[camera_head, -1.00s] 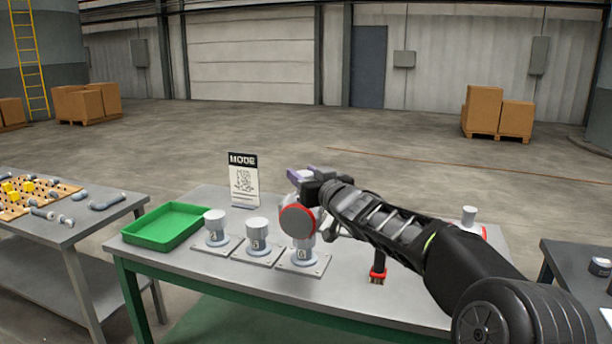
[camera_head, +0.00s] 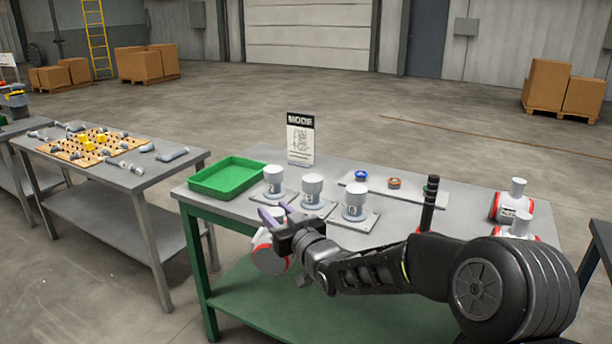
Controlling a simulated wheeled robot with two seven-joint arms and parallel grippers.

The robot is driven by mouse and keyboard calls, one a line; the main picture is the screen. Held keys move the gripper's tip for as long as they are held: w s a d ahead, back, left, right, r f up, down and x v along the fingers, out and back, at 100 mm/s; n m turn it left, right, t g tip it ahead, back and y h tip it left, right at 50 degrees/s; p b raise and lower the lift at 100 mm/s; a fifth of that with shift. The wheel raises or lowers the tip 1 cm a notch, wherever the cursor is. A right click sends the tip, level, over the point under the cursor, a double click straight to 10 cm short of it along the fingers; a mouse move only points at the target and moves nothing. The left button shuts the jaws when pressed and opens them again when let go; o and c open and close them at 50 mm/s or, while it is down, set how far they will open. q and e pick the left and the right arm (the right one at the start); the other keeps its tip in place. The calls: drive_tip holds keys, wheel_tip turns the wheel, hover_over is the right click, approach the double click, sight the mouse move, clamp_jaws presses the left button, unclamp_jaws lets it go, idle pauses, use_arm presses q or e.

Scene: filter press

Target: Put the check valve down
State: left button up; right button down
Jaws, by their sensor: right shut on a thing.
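The check valve (camera_head: 268,259), a white body with red rims, hangs at my right gripper (camera_head: 275,215) in front of the table's near edge. The gripper is shut on it, its purple fingers pointing away from me. The gripper and wrist hide part of the valve. The valve appears clear of the tabletop, over the space before the bench. My left gripper is out of view.
The green-legged table (camera_head: 447,222) holds a green tray (camera_head: 228,177), several grey cylinders on plates, a sign (camera_head: 300,140) and red-and-white parts (camera_head: 511,208) at right. A grey table (camera_head: 172,177) with a pegboard stands left, across a floor gap.

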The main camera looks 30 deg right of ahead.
sight(261, 259)
drive_tip(key=shift+h, duration=0.3)
drive_tip(key=s+a+f, duration=0.1)
drive_tip(key=f, duration=0.2)
drive_tip(key=s+a+f, duration=0.1)
drive_tip(key=a+f, duration=0.1)
drive_tip(key=f, duration=0.1)
drive_tip(key=s+a+f, duration=0.1)
drive_tip(key=a+f, duration=0.1)
drive_tip(key=f, duration=0.1)
drive_tip(key=shift+a+f+p, duration=0.1)
drive_tip(key=shift+a+p, duration=0.1)
drive_tip(key=shift+p, duration=0.15)
drive_tip(key=s+a+f+m+h, duration=0.1)
drive_tip(key=s+a+f, duration=0.1)
drive_tip(key=f, duration=0.4)
drive_tip(key=shift+s+a, duration=0.35)
drive_tip(key=shift+s, duration=0.55)
drive_tip(key=shift+f, duration=0.1)
